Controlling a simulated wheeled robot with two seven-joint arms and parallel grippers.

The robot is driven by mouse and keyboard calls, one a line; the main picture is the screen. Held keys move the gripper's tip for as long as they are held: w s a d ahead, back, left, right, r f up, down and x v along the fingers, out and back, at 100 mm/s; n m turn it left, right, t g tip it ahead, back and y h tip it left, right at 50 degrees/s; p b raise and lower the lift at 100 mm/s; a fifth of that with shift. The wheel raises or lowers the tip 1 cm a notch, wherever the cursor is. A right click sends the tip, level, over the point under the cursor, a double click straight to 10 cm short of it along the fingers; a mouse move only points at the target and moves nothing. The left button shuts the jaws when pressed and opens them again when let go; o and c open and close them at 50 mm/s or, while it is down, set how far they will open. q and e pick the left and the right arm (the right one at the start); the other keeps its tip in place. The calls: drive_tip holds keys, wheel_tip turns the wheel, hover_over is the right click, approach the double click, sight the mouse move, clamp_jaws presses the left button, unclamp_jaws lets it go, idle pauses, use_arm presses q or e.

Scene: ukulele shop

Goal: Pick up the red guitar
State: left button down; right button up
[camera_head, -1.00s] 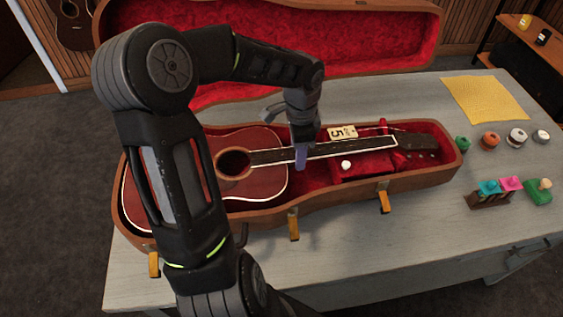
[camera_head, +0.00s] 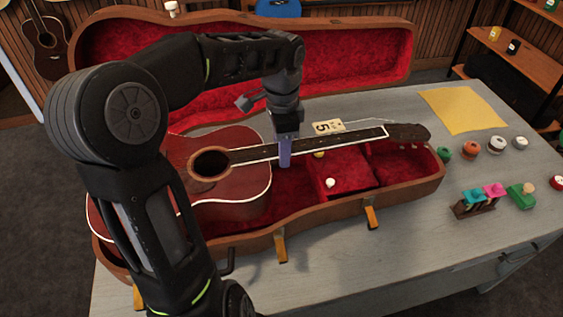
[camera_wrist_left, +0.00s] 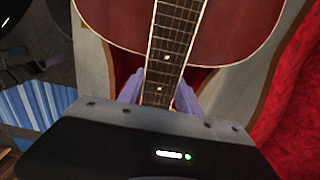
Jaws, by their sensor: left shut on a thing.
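The red guitar (camera_head: 244,190) has a dark red body, a black soundhole and a dark neck with white edging. It is raised and tilted above its open brown case (camera_head: 300,221), which has a red plush lining. My left gripper (camera_head: 285,158) is shut on the guitar's neck near the body. In the left wrist view, the purple fingers sit on both sides of the neck (camera_wrist_left: 168,50), with the guitar body (camera_wrist_left: 225,30) beyond. My left arm hides part of the guitar body's left side. My right gripper is not in view.
The case stands on a grey table with its red-lined lid (camera_head: 340,60) open behind. A tag marked 5 (camera_head: 328,127) shows behind the neck. A yellow cloth (camera_head: 462,109), several small round items and a small rack (camera_head: 474,206) lie to the right. The table's front right is clear.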

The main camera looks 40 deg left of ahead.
use_arm(q)
drive_tip(key=shift+r, duration=0.85)
drive_tip(key=c, duration=1.4)
unclamp_jaws()
drive_tip(key=shift+f, duration=0.1)
clamp_jaws()
